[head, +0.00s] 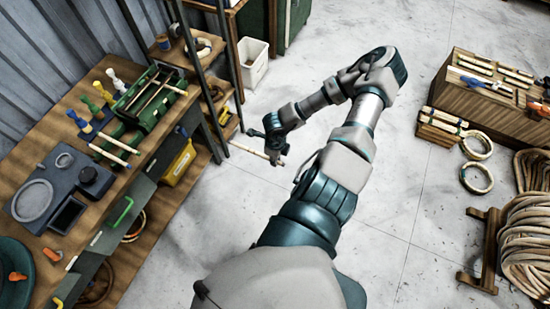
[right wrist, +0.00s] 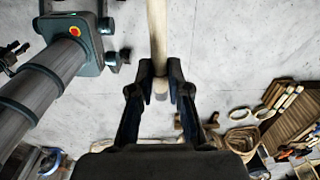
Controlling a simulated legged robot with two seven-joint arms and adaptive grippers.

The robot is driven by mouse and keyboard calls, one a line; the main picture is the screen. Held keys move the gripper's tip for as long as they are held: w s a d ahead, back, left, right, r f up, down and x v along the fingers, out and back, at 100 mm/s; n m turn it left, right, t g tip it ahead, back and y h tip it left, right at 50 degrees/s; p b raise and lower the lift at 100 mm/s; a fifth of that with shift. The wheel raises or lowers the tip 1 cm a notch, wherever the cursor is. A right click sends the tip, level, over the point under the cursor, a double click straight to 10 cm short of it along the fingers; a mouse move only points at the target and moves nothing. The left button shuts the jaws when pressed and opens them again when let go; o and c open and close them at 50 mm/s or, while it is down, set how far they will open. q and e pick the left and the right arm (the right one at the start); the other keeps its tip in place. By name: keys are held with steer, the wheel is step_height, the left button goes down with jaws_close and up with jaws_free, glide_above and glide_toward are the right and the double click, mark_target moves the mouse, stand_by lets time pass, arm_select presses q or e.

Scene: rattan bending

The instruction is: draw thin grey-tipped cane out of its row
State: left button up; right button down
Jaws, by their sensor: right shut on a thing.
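My right gripper (head: 279,157) is shut on a thin pale cane (head: 246,150), held in the air over the open floor, clear of the bench. In the right wrist view the fingers (right wrist: 160,80) close on both sides of the cane (right wrist: 157,35), near its end. A short pale end shows between the fingers; I cannot tell for sure whether it is grey. Several canes lie in a row on the wooden block (head: 470,96) at the right. Other canes lie at the green rack (head: 150,118) on the left bench. My left gripper is not seen.
The wooden bench (head: 45,130) at the left carries a grey device (head: 45,180) and several coloured-handled tools. Dark posts stand along its edge. A white bin (head: 253,62) stands behind. Coiled rattan (head: 535,235) hangs on a stand at the right. The middle floor is clear.

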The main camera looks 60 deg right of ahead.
steer(key=shift+r+p, duration=2.1)
steer(key=shift+r, duration=1.35)
